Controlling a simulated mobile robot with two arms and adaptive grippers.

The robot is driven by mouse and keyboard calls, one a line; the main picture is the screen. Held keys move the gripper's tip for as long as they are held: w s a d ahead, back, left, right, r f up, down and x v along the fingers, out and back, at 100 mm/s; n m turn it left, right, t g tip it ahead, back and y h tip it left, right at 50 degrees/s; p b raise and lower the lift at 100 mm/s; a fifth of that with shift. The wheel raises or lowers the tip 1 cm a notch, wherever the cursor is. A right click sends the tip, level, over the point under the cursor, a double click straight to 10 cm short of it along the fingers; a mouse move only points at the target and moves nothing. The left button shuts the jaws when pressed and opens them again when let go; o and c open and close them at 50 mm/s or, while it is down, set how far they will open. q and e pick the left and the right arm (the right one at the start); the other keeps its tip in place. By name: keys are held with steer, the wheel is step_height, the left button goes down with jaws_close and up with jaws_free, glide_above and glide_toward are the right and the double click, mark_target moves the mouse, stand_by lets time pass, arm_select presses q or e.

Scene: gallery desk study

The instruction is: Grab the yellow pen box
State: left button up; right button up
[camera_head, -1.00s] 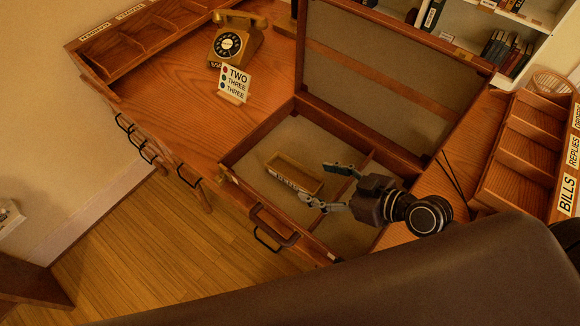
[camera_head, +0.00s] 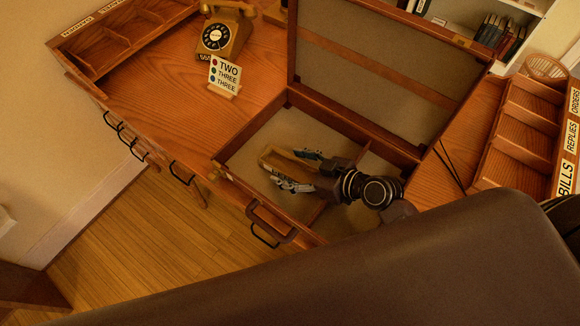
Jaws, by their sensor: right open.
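The yellow pen box (camera_head: 273,158) is a small open-topped tray lying in the left compartment of the open wooden case (camera_head: 222,166) on the desk. My right gripper (camera_head: 290,169) reaches in from the right with its fingers apart. One finger is at the box's far side and the other at its near side, so the fingers straddle or overlap its right part. I cannot tell whether they touch it. The box's right end and most of its front label are hidden by the gripper. My left gripper is not in view.
The case lid (camera_head: 380,75) stands open behind the gripper, and a divider splits the case. A yellow telephone (camera_head: 222,36) and a sign (camera_head: 225,76) stand on the desk at left. A labelled sorter (camera_head: 525,130) is at right. The desk (camera_head: 160,85) has free room left of the sign.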

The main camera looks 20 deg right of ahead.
steer(key=shift+w+a+f, duration=0.1)
steer(key=shift+w+a, duration=0.05)
steer(key=c, duration=1.5)
steer(key=shift+o, duration=0.2)
